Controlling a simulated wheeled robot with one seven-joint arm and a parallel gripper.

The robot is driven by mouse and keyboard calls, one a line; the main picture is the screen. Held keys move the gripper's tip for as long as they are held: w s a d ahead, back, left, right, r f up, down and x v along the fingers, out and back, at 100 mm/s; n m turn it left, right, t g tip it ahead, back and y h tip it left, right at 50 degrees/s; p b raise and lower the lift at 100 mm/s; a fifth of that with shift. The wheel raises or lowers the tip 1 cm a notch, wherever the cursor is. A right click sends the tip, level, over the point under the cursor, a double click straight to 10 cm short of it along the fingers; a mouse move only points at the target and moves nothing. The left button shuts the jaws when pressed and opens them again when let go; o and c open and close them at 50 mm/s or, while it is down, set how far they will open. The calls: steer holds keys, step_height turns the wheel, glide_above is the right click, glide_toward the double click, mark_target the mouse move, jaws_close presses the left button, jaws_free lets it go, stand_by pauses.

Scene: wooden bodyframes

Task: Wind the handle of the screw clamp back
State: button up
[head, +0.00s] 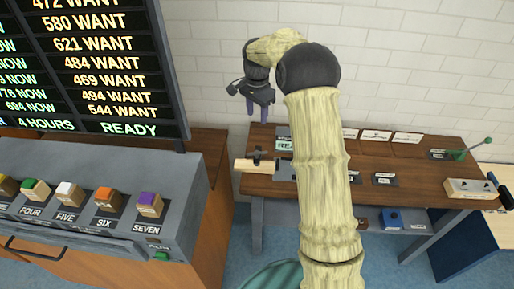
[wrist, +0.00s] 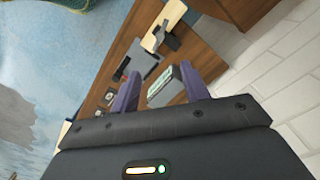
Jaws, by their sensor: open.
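My gripper (head: 250,109) hangs fingers down in the head view, beyond the left back part of the workbench and above its top. Its two purple fingers are apart with nothing between them; they also show in the wrist view (wrist: 160,76). A dark T-shaped piece on a pale wooden block (head: 254,165) at the bench's left edge looks like the screw clamp and its handle. My gripper is above and behind it, not touching. A dark fitting (wrist: 166,40) beside pale wood in the wrist view may be the same clamp. How far the handle is wound is too small to tell.
The brown workbench (head: 262,186) carries a small green display (head: 285,146), several labelled plates, a green lever (head: 468,150) and a pale box (head: 470,188) at right. My arm hides its middle. A grey console (head: 190,200) and a price board (head: 110,70) stand at left.

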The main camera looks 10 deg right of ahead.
mark_target(257, 152)
steer(key=shift+f, duration=0.1)
step_height(257, 152, down, 17)
steer(key=p, duration=0.3)
steer(key=shift+f, duration=0.15)
jaws_close()
stand_by(0.3)
